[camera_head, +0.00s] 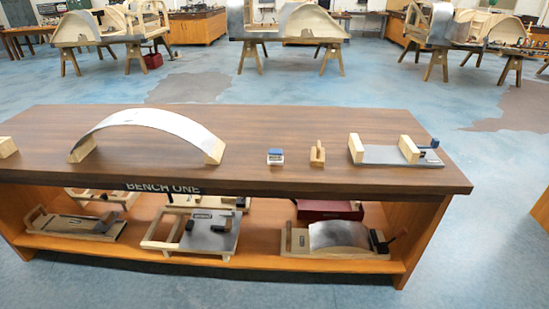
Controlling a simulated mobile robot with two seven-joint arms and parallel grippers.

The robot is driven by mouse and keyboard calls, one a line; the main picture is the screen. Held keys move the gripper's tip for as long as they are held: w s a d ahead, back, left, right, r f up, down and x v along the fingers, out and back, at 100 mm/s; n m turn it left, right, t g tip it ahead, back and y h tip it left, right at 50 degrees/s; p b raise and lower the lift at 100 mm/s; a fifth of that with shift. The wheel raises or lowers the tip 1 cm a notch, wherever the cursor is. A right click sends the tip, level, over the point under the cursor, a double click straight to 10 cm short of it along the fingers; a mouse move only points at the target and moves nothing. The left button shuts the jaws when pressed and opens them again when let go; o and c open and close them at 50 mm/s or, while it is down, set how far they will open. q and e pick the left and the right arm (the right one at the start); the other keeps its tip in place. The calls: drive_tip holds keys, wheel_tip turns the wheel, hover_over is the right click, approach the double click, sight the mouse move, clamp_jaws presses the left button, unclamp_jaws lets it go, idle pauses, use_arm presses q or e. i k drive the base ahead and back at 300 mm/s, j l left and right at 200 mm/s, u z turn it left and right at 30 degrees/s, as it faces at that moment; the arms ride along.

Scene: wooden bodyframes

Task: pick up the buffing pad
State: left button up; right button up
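Two small hand-sized items lie on the bench top right of centre, and I cannot tell for certain which is the buffing pad. One is a small block with a blue top and a pale lower part (275,157). The other is a small tan wooden block with a raised grip (317,154), just to its right and apart from it. Both lie in the open with nothing on them. Neither of my grippers is in view.
The dark wood bench (240,134) carries an arched metal sheet (160,118) on wooden blocks at left and a grey plate with wooden blocks and a clamp (385,155) at right. Fixtures and a red box (328,209) fill the shelf below. Wooden bodyframes stand behind, across open floor.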

sight(276, 157)
drive_tip(key=i+j+u, duration=0.3)
drive_tip(key=i+j, duration=0.55)
